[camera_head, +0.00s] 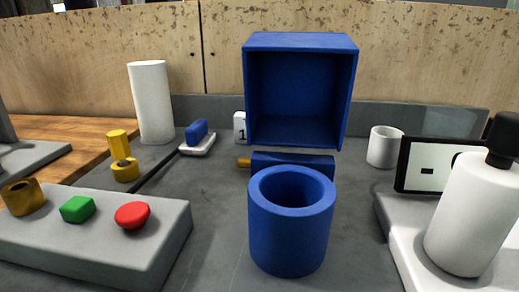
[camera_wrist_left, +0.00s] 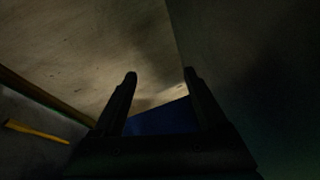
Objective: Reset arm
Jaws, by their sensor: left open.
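My left gripper (camera_wrist_left: 160,78) shows in the left wrist view with its two dark fingers spread apart and nothing between them. Beyond the fingers are a pale, dim surface and a dark blue patch (camera_wrist_left: 160,118); I cannot tell for sure what the blue patch belongs to. In the head view neither arm nor gripper shows. The blue open-front box (camera_head: 299,92) stands at the middle, with a blue cylinder (camera_head: 290,235) in front of it and a blue block (camera_head: 295,163) between them.
A grey panel with a green button (camera_head: 78,209) and red button (camera_head: 132,215) lies at left. A white cylinder (camera_head: 151,102) and yellow part (camera_head: 119,148) stand behind. At right are a white bottle (camera_head: 475,215), a black-framed screen (camera_head: 425,165) and a white cup (camera_head: 384,147).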

